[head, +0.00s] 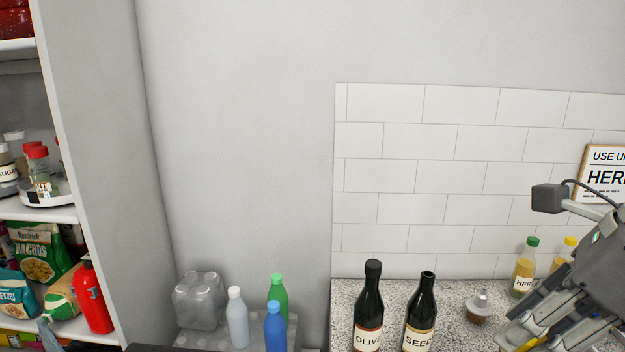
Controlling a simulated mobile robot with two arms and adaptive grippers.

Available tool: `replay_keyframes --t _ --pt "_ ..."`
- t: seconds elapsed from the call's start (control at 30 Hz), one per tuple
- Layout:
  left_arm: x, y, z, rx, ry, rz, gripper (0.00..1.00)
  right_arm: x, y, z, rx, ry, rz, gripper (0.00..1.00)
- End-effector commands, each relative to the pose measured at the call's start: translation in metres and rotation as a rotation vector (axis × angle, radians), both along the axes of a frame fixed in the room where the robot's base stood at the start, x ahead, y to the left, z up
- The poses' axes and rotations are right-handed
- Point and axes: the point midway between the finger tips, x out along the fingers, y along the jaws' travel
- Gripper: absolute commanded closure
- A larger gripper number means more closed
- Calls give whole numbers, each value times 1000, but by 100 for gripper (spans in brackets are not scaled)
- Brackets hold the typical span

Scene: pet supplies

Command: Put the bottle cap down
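My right gripper (545,333) comes in from the right edge over the speckled counter (343,292), its fingers pointing down and left and partly cut off by the bottom edge. I cannot make out a bottle cap in its fingers, nor whether they are open or shut. A dark bottle labelled SEED (421,315) stands upright on the counter with its neck uncapped. A dark bottle labelled OLIVE (369,308) stands left of it with a black cap (373,266) on. No loose cap shows on the visible counter. My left gripper is not in view.
A small brown-based container (477,308) sits between the SEED bottle and my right gripper. Two yellowish bottles (524,268) (565,252) and a framed sign (603,172) stand behind the gripper. Capped bottles (238,318) and a wrapped pack (199,300) stand left; shelves (60,214) are far left.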

Motion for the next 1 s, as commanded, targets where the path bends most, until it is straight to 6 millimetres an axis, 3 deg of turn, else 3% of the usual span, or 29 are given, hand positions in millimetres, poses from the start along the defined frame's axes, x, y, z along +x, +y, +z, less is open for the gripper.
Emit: replay_keyframes --t 0.37,1.0 --pt "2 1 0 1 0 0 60 14 4 -23 0 4 243 82" --pt "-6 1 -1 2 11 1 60 45 19 -114 -2 6 1121 82"
